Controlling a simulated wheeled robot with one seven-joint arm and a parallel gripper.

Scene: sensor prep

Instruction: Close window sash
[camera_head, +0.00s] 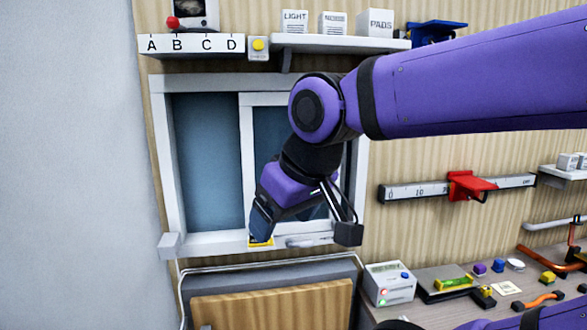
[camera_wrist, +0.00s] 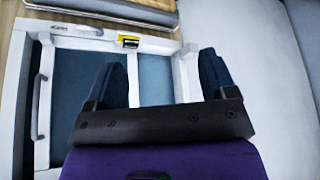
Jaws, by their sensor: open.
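The white window frame (camera_head: 162,130) is on the wall in the head view. Its sash (camera_head: 247,150) is in the right part, with a dark blue pane. Another blue pane area (camera_head: 205,150) shows to its left. In the wrist view the window appears turned over, and a grey upright handle (camera_wrist: 42,105) is on the sash's left stile; my arm hides that side in the head view. My gripper (camera_wrist: 163,75) is open and empty, fingers wide apart. In the head view it (camera_head: 262,222) points down in front of the window's lower part; contact cannot be told.
A yellow-marked piece (camera_head: 261,242) and a grey lever-like part (camera_head: 300,241) are on the bottom rail. A shelf (camera_head: 340,43) with boxes is above. A wooden panel (camera_head: 270,305) is below. A red slider (camera_head: 468,186) and a cluttered bench (camera_head: 440,310) are at right.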

